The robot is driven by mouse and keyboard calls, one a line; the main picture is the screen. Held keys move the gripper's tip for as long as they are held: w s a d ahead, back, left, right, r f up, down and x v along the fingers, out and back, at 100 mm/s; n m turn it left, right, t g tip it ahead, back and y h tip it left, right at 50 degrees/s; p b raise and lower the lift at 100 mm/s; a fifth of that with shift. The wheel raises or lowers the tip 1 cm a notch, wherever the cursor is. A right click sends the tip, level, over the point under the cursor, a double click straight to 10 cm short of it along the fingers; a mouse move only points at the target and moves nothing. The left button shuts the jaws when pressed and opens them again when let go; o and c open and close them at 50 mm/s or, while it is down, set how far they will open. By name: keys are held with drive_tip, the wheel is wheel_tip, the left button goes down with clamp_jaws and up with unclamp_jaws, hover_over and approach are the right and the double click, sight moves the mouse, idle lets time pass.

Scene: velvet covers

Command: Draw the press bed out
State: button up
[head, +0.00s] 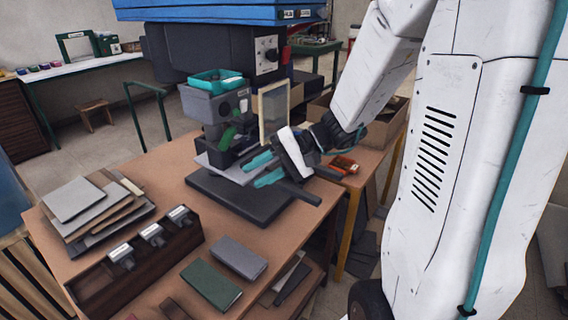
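A small grey press (222,115) with a teal tray on top stands on the brown worktable. A light grey plate, which looks like the press bed (228,170), sticks out at the press's foot. Below it lies a dark slab (238,203) with a dark bar at its right end. My gripper (252,173) reaches in from the right, its two teal fingers apart beside the plate's right part. The plate's edge shows near the fingers; I cannot tell whether they touch it. My gripper hides part of the plate's right end.
A framed panel (273,112) stands upright just behind my gripper. Stacked boards (90,208), a dark wooden rack (140,262) with several metal pieces, and green (211,284) and grey (238,258) books lie on the front of the table (165,180). Cardboard boxes stand behind on the right.

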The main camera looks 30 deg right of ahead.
drive_tip(key=w+d+f+m+t+h, duration=0.2)
drive_tip(key=w+d+f+m+t, duration=0.15)
drive_tip(key=d, duration=0.35)
drive_tip(key=w+d+f+m+t+h, duration=0.2)
drive_tip(key=d+f+t, duration=0.1)
drive_tip(key=d+f, duration=0.3)
drive_tip(key=w+d+f+m+t+h, duration=0.2)
drive_tip(key=w+d+f+m+t, duration=0.1)
drive_tip(key=d, duration=0.5)
drive_tip(key=x, duration=0.6)
drive_tip(key=shift+w+r, duration=0.2)
drive_tip(key=shift+w, duration=0.25)
clamp_jaws()
